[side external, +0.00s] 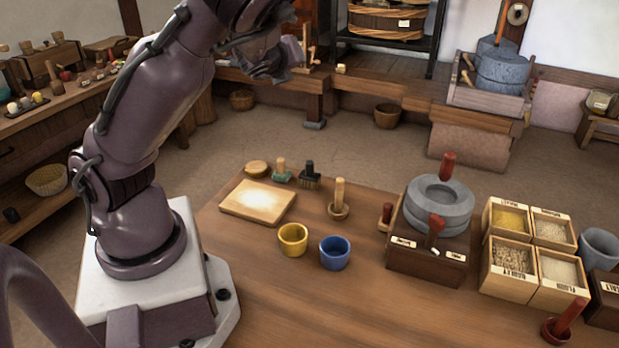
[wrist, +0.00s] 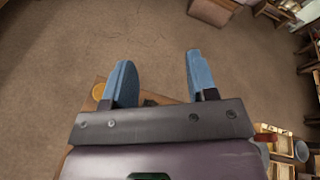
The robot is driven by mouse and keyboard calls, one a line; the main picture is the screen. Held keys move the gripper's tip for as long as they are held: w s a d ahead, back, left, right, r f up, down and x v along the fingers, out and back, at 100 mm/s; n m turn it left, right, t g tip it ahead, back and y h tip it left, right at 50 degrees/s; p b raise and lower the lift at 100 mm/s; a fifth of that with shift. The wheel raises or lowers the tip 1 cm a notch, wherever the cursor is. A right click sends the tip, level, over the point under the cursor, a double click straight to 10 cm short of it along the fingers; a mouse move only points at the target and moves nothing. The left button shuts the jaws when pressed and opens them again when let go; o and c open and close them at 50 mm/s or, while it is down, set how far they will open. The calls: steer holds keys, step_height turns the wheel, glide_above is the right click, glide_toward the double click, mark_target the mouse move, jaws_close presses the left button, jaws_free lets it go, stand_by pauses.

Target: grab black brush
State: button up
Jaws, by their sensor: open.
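The black brush (side external: 310,176) stands upright near the far edge of the wooden table in the side view, with a dark handle and dark bristles below. Just left of it is a similar brush with a wooden handle and green base (side external: 281,172). My gripper (wrist: 160,75) is open, with two blue-grey fingers apart and only floor visible between their tips. In the side view it is high above the table's far side, partly hidden by my arm. In the wrist view the black brush cannot be made out clearly; a small dark patch shows at the gripper's edge.
Near the brushes are a round wooden lid (side external: 257,167), a cutting board (side external: 258,201), a wooden pestle (side external: 339,200), and yellow (side external: 292,240) and blue (side external: 335,253) cups. A stone quern (side external: 437,208) and grain boxes (side external: 509,267) stand to the right.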

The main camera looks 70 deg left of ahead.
steer(key=w+d+r+m+t+y, duration=0.15)
steer(key=d+r+m+t, duration=0.25)
steer(key=r+m, duration=0.4)
steer(key=n, duration=0.1)
glide_toward(308, 165)
steer(key=x, duration=0.5)
steer(key=shift+w+a, duration=0.1)
steer(key=shift+a, duration=0.05)
steer(key=shift+w+a+f, duration=0.15)
steer(key=shift+f, duration=0.15)
steer(key=x, duration=0.7)
steer(key=shift+r, duration=0.25)
jaws_close()
